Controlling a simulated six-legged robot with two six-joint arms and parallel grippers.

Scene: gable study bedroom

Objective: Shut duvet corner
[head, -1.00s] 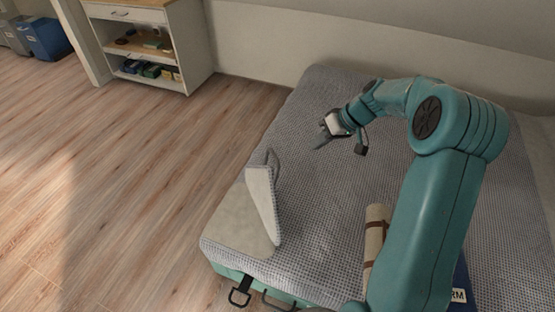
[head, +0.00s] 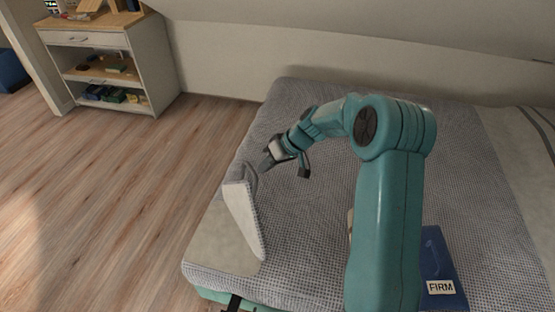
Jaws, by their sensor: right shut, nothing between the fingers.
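The grey waffle-weave duvet (head: 320,215) lies over the bed. Its corner flap (head: 243,220) stands raised and tilted near the left edge, its pale underside facing left. A paler bare patch (head: 205,245) shows on the left of the flap. My right gripper (head: 266,164) is shut and empty, just beyond and right of the flap's top end. It looks very close to the flap's upper edge; I cannot tell whether they touch. My left gripper is out of view.
A blue box marked FIRM (head: 441,265) lies on the bed right of my arm. A shelf unit (head: 150,60) stands at the back left. The wooden floor (head: 110,190) left of the bed is clear. A sloped wall rises behind the bed.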

